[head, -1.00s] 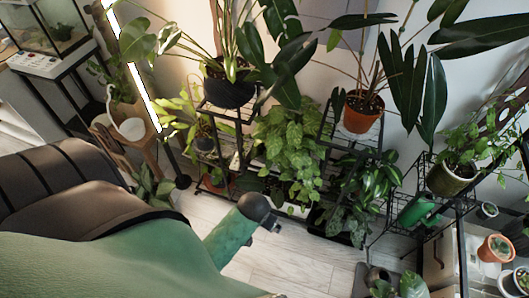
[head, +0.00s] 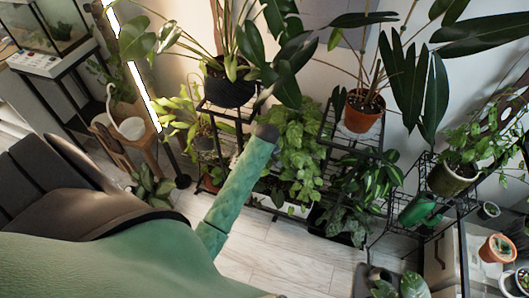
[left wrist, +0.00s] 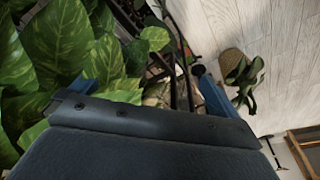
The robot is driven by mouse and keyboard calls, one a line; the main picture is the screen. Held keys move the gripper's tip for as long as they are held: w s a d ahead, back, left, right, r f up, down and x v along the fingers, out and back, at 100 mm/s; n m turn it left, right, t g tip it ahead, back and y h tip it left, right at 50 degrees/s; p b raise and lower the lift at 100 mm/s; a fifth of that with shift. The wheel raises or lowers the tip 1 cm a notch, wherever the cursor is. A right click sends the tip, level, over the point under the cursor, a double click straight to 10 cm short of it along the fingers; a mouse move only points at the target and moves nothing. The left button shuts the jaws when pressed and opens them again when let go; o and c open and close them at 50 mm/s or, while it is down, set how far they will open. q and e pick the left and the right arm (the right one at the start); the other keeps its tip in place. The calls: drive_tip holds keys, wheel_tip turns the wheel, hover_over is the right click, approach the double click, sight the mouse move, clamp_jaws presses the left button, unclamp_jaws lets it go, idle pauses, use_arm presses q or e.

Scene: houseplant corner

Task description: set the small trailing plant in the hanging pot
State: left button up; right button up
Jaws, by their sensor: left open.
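My left arm reaches up to the black plant rack in the head view. Its dark wrist (head: 266,132) is in front of the trailing, broad-leaved plant (head: 302,140) in the rack's middle. The fingers are hard to make out there. In the left wrist view my left gripper (left wrist: 146,92) is open, with nothing clearly between its blue fingers. Large variegated leaves (left wrist: 65,45) fill the left side, close to the left finger. I cannot tell which plant is the small trailing one. No hanging pot can be made out. My right gripper is not in view.
A black-potted plant (head: 230,92) and an orange-potted plant (head: 362,112) stand high on the rack. A white watering can (head: 130,128) is at the left. A wire stand (head: 400,228) with pots is at the right. The wooden floor (head: 275,255) before the rack is clear.

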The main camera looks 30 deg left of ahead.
use_arm(q)
drive_tip(key=w+a+n, duration=0.1)
drive_tip(key=w, duration=0.2)
drive_tip(key=w+a+n, duration=0.2)
drive_tip(key=w, duration=0.1)
drive_tip(key=w+a+n, duration=0.2)
drive_tip(key=w, duration=0.1)
drive_tip(key=shift+w+g, duration=0.35)
drive_tip(key=shift+g, duration=0.05)
drive_tip(key=shift+a+f, duration=0.25)
drive_tip(key=shift+f, duration=1.05)
wheel_tip(320, 180, down, 4)
drive_tip(key=shift+f+p, duration=0.25)
drive_tip(key=shift+p, duration=0.8)
drive_tip(key=shift+f, duration=0.45)
drive_tip(key=c, duration=1.1)
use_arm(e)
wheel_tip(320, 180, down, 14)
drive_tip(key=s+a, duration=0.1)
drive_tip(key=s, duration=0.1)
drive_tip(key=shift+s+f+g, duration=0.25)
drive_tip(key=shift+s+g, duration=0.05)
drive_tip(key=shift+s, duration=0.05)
use_arm(q)
drive_tip(key=shift+r, duration=0.15)
